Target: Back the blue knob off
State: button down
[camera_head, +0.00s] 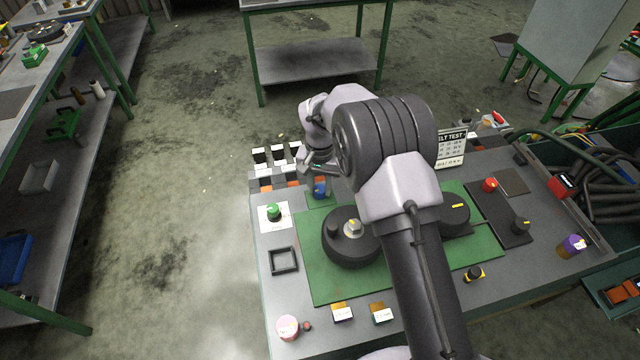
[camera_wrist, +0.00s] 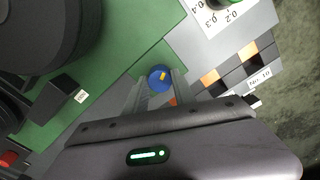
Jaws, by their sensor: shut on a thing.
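The blue knob (camera_wrist: 160,79) is a round cap with a yellow mark on top. It sits between the fingertips of my gripper (camera_wrist: 160,88) in the wrist view, with a finger on each side, and the gripper is shut on it. In the head view the blue knob (camera_head: 319,187) shows at the back left corner of the green mat (camera_head: 316,270), just below my gripper (camera_head: 318,174). An orange part shows close by it. What lies beneath the knob is hidden, and I cannot tell whether it is still seated.
A green knob (camera_head: 273,211) on a white dial card stands to the left. A dark round disc unit (camera_head: 350,255) is on the mat in front. White-labelled blocks (camera_head: 277,155) line the back left edge. A red knob (camera_head: 490,185) stands on a dark plate at right.

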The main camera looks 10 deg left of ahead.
aim_at(320, 188)
jog(key=n+p, duration=0.1)
jog(key=n, duration=0.4)
jog(key=shift+r+n, duration=0.15)
jog(key=shift+n, duration=0.15)
jog(key=n+p, duration=0.1)
jog(key=n, duration=0.3)
jog(key=shift+n, duration=0.4)
jog(key=c, duration=1)
grip_release()
jog(key=shift+c, duration=0.2)
notch_tip(320, 188, up, 17)
jog(key=p, duration=0.3)
jog(key=shift+r, duration=0.15)
